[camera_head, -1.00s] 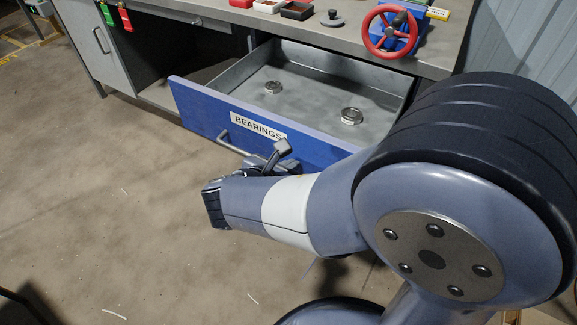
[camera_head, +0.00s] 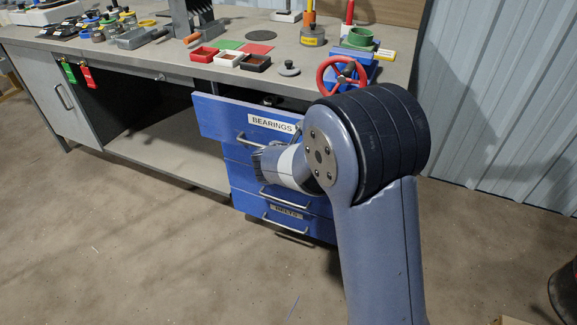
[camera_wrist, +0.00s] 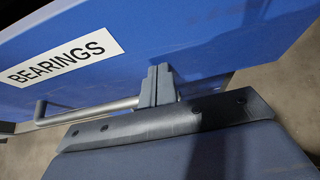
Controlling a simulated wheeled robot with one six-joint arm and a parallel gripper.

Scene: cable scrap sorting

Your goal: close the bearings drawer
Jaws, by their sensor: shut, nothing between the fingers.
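The blue bearings drawer (camera_head: 222,115), with a white BEARINGS label, is the top drawer under the bench. Its front stands out a little from the drawers below, with a narrow dark gap behind its top edge, so it is partly open. In the wrist view the drawer front (camera_wrist: 190,35) fills the upper part, with its metal handle (camera_wrist: 85,112) below the label. My gripper (camera_wrist: 158,72) is shut and empty, its fingertips at the drawer front by the handle's right end; I cannot tell if they touch. In the head view my arm mostly hides the fingers.
Lower blue drawers with handles (camera_head: 285,205) sit beneath. The bench top (camera_head: 300,55) holds small red and black trays (camera_head: 228,60), a red handwheel (camera_head: 340,75) and other parts. An open shelf bay (camera_head: 165,135) lies to the left. The floor in front is clear.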

